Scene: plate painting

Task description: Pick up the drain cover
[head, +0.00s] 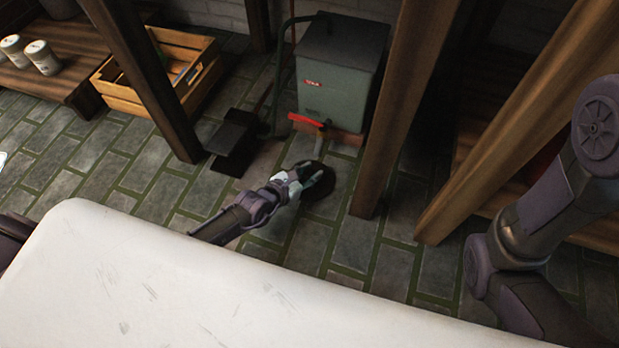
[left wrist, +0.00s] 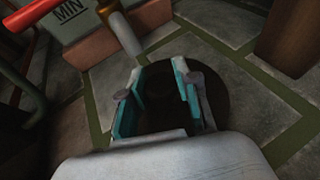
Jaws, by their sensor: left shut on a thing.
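The drain cover (head: 324,191) is a dark round disc at floor level below the grey tank's pipe. In the left wrist view the drain cover (left wrist: 217,92) shows between and to the right of my fingers. My left gripper (head: 314,177) reaches down to it and is shut on it. In the left wrist view, the teal finger pads of the left gripper (left wrist: 158,82) stand apart with the dark cover between them. The exact grip point is hidden. My right arm shows at the right, but its gripper is out of view.
A grey tank (head: 337,75) with a red-handled valve (head: 306,119) stands just behind. Wooden posts (head: 395,110) rise nearby. A wooden crate (head: 120,97) and a dark dustpan (head: 233,145) lie to the left. A white surface (head: 200,290) fills the foreground.

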